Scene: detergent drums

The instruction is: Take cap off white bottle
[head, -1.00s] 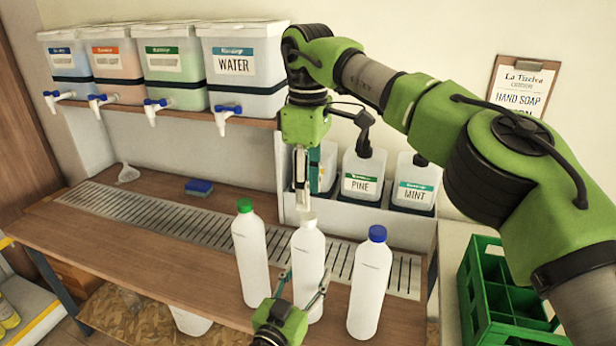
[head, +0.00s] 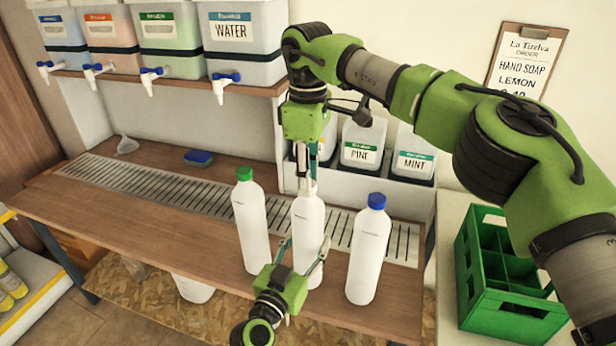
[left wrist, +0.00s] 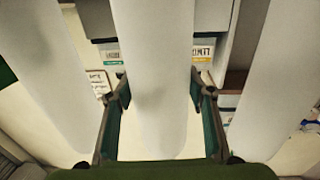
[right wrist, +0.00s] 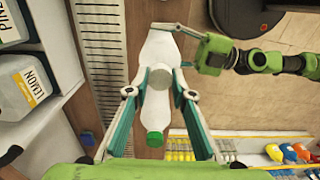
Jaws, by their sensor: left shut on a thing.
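The white bottle with the pale cap (head: 308,187) stands upright on the bench between two others. My left gripper (head: 305,250) is shut around the body of this white bottle (head: 309,215); in the left wrist view the bottle body (left wrist: 150,80) fills the space between the fingers. My right gripper (head: 303,178) points straight down at the cap. In the right wrist view its fingers (right wrist: 159,93) are spread apart, with the round cap (right wrist: 160,77) between them, seen from above. I cannot tell whether a finger touches the cap.
A green-capped bottle (head: 249,215) stands just left and a blue-capped bottle (head: 367,255) just right. Labelled tanks (head: 242,45) with taps sit on the shelf behind. Jugs (head: 362,148) stand at the back; a green crate (head: 510,275) is at the right.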

